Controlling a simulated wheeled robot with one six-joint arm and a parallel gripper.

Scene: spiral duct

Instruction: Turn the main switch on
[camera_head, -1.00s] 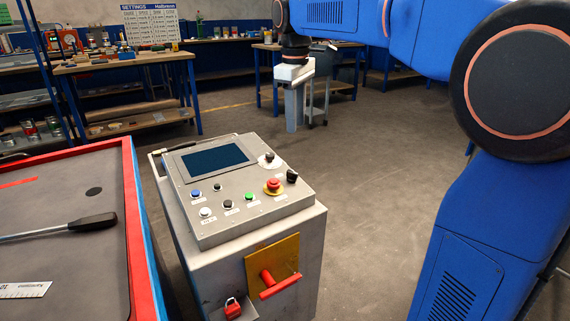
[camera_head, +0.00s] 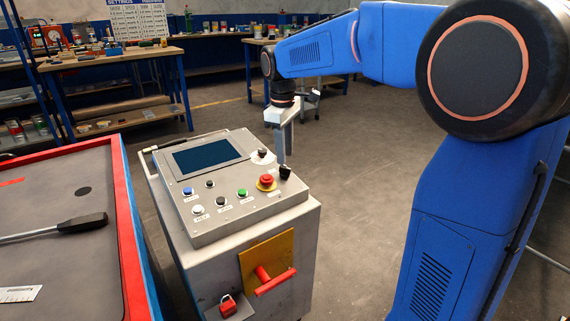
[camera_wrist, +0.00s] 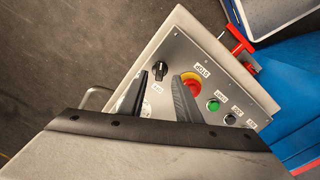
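The grey control cabinet (camera_head: 262,231) has a sloped panel on top. A black rotary knob (camera_head: 285,172) sits at the panel's right corner; it also shows in the wrist view (camera_wrist: 161,69). Another black knob on a white disc (camera_head: 262,154) sits farther back. A red handle (camera_head: 274,281) on a yellow plate is on the cabinet's front. My gripper (camera_head: 285,150) hangs fingers-down by the panel's right edge, near the corner knob. In the wrist view its fingers (camera_wrist: 161,86) are apart and empty, with the knob beyond them.
A red emergency stop button (camera_head: 266,182) sits close to the corner knob. The green button (camera_head: 242,193) and several other buttons lie left of it. A red padlock (camera_head: 228,306) is on the front. A red-edged workbench (camera_head: 128,230) stands at left.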

